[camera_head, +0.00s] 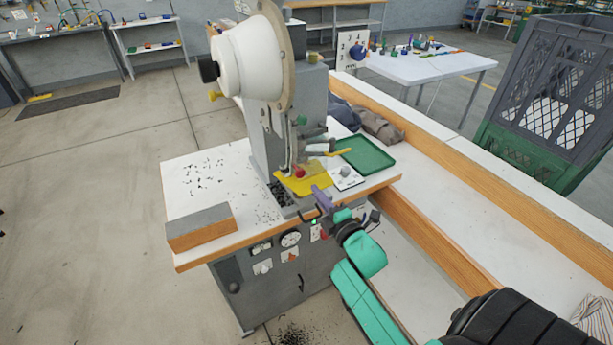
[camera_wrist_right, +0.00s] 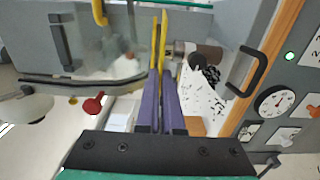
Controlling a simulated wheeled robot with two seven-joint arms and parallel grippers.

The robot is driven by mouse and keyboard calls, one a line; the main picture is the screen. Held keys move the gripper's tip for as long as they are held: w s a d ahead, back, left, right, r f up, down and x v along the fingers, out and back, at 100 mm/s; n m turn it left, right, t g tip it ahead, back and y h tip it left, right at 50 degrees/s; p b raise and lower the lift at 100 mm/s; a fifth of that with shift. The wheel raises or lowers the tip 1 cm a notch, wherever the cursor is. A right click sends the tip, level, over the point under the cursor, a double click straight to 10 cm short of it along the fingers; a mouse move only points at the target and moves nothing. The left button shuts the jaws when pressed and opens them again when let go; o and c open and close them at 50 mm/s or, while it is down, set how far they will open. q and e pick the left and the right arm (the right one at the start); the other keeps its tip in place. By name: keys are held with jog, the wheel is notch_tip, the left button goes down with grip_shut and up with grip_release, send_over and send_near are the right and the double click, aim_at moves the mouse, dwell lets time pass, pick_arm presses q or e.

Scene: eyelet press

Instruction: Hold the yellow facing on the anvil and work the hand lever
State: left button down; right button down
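The yellow facing (camera_head: 308,185) lies at the anvil, under the head of the grey press (camera_head: 268,125). My right gripper (camera_head: 322,197) has purple fingers and reaches the facing's near edge. In the right wrist view the purple fingers (camera_wrist_right: 161,92) are close together, with the facing (camera_wrist_right: 155,60) seen edge-on at their tips; they look shut on it. The anvil itself is mostly hidden under the facing. A red ball knob (camera_head: 299,172) shows just above the facing; a red knob (camera_wrist_right: 93,104) also shows in the wrist view. My left gripper is in no view.
A green tray (camera_head: 380,160) and a white card (camera_head: 341,182) lie right of the facing. A wood-and-grey block (camera_head: 202,227) stands at the worktop's front left. Dark bits are scattered over the white worktop (camera_head: 185,172). A wood-edged bench (camera_head: 450,185) runs along the right.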

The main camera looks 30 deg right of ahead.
jog(key=a, duration=0.3)
jog(key=shift+w+a+r, duration=0.1)
jog(key=shift+w+a, duration=0.05)
jog(key=shift+a, duration=0.2)
jog(key=shift+f, duration=0.2)
dwell(3.6)
pick_arm(q)
send_near(235, 289)
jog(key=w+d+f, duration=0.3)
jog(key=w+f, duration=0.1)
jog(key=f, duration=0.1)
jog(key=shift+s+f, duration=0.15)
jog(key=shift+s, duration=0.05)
dwell(1.9)
